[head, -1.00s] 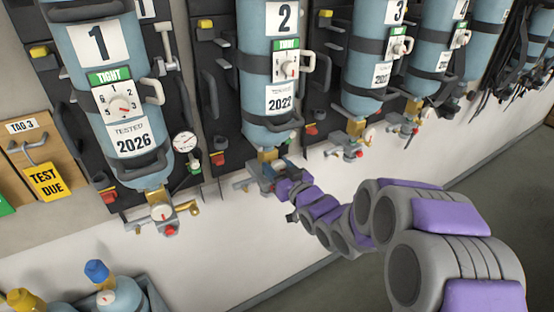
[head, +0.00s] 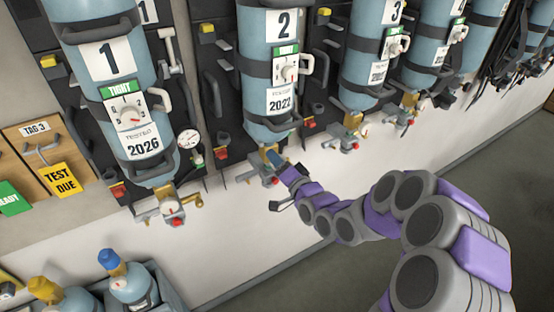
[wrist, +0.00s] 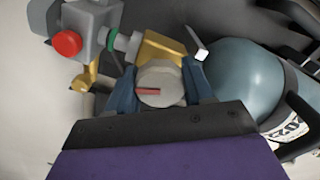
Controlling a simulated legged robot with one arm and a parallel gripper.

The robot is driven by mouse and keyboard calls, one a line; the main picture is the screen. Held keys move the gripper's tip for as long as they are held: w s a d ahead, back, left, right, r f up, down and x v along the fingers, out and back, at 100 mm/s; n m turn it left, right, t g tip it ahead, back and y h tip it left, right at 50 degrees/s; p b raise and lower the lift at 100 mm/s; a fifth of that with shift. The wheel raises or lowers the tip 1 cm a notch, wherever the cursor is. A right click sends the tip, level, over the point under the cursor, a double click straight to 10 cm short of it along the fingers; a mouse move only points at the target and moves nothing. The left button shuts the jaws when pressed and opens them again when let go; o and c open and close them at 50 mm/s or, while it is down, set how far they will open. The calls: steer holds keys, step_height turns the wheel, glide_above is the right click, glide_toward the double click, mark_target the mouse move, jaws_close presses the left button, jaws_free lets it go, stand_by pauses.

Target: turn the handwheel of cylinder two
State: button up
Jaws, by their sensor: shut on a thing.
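Cylinder two (head: 268,80) is a pale blue cylinder strapped to the dark wall panel, with a "2" plate, a green "TIGHT" tag and a "2022" label. Its lower body shows at the right in the wrist view (wrist: 240,75). The handwheel (wrist: 160,88) is a grey knob with a red mark, on the brass valve (wrist: 160,50) at the cylinder's bottom end. My gripper (wrist: 160,82) is shut on the handwheel, one blue finger on each side. In the head view my gripper (head: 278,164) sits under cylinder two and hides most of its handwheel.
Cylinder one (head: 112,90) hangs to the left, and cylinder three (head: 376,60) to the right, each with a valve below. A red knob (wrist: 67,42) is beside the valve in the wrist view. Small blue-grey cylinders (head: 132,285) stand in a crate at lower left.

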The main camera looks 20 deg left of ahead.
steer(key=shift+w+m, duration=0.1)
steer(key=shift+m, duration=1.9)
steer(key=o, duration=1)
steer(key=shift+o, duration=0.2)
steer(key=shift+d, duration=0.1)
steer(key=shift+s+d+f+b, duration=0.15)
steer(key=shift+s+d+b, duration=0.25)
steer(key=shift+s, duration=0.05)
steer(key=b+v, duration=0.6)
steer(key=v, duration=0.2)
steer(key=shift+d+f+b, duration=0.15)
steer(key=shift+d+b, duration=0.15)
steer(key=shift+b, duration=0.7)
